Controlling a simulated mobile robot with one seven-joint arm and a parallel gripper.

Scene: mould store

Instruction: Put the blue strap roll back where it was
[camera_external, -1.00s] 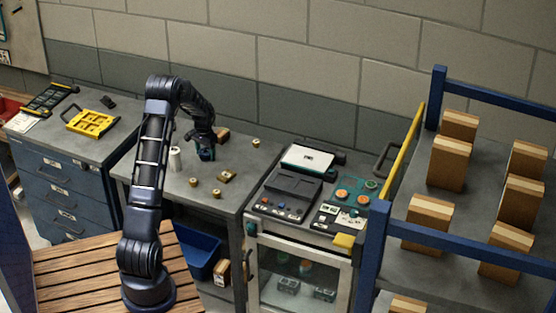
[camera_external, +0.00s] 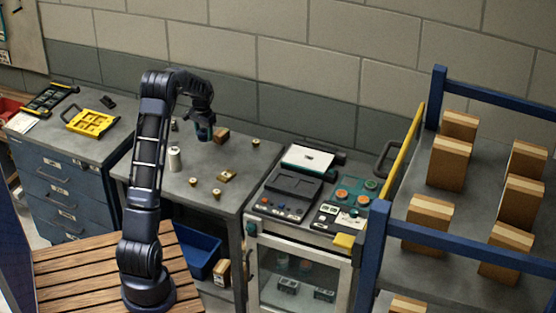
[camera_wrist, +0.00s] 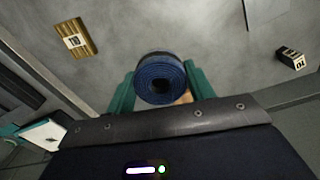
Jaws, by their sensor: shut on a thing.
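The blue strap roll (camera_wrist: 160,75) sits between the two green fingers of my gripper (camera_wrist: 160,92) in the wrist view, its coiled end with a dark centre hole facing the camera. My gripper is shut on it. In the external view my gripper (camera_external: 204,128) holds the roll (camera_external: 204,134) above the grey workbench (camera_external: 237,195), near a brown block (camera_external: 221,136). In the wrist view a tan piece shows partly hidden behind the roll. I cannot tell which spot the roll came from.
A pale cylinder (camera_external: 174,159) stands left on the bench. Small brass pieces (camera_external: 194,181) and a brass block (camera_external: 227,176) lie toward its front and right. The control machine (camera_external: 315,195) adjoins the bench on the right. A yellow tray (camera_external: 90,121) lies on the left cabinet.

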